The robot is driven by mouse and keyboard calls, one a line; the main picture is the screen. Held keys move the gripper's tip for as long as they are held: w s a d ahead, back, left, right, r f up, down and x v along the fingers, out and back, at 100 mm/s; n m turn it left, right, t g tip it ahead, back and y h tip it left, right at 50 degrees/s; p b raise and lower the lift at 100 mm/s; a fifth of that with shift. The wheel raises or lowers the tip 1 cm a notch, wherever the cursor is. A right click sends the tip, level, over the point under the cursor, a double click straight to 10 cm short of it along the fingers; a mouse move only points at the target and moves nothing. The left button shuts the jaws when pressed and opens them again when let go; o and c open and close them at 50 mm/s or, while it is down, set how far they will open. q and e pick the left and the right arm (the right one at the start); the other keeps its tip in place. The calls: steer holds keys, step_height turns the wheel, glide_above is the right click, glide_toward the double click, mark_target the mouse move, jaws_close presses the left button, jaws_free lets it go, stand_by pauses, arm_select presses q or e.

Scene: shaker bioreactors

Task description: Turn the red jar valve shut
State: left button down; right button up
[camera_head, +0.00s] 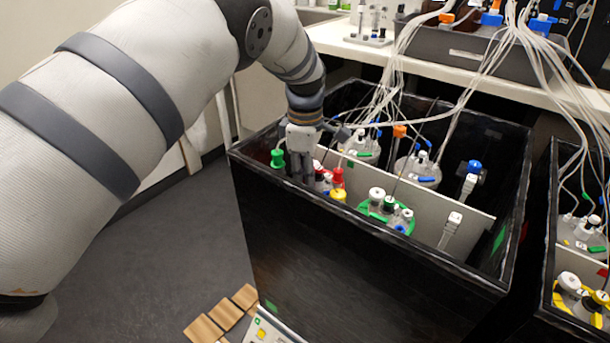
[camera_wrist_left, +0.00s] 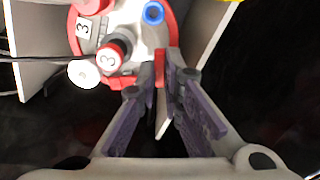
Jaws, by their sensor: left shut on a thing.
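My left gripper (camera_head: 300,178) reaches down from the left into the front-left corner of the black box. In the left wrist view its purple-padded fingers (camera_wrist_left: 168,75) close around a narrow red piece (camera_wrist_left: 160,68), which looks like the red jar valve. This piece sits at the edge of the jar with the red ring (camera_wrist_left: 172,30), which carries red caps marked 3 and a blue ring port. In the head view the gripper partly hides this jar; red parts (camera_head: 322,180) show just right of the fingers. My right gripper is in neither view.
A green valve (camera_head: 277,158) is close left of the gripper, and a yellow valve (camera_head: 338,195) close right. Tubes (camera_head: 465,80) hang from the bench behind. A second box (camera_head: 560,200) stands at right.

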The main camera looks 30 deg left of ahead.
arm_select(q)
steer(key=shift+f+m, duration=0.2)
steer(key=shift+m, duration=1.9)
steer(key=c, duration=1.7)
jaws_free()
steer(key=shift+s, duration=0.1)
steer(key=shift+o, duration=0.2)
steer(key=shift+r, duration=0.1)
steer(key=shift+r, duration=0.35)
step_height(320, 180, up, 7)
steer(key=shift+r, duration=0.1)
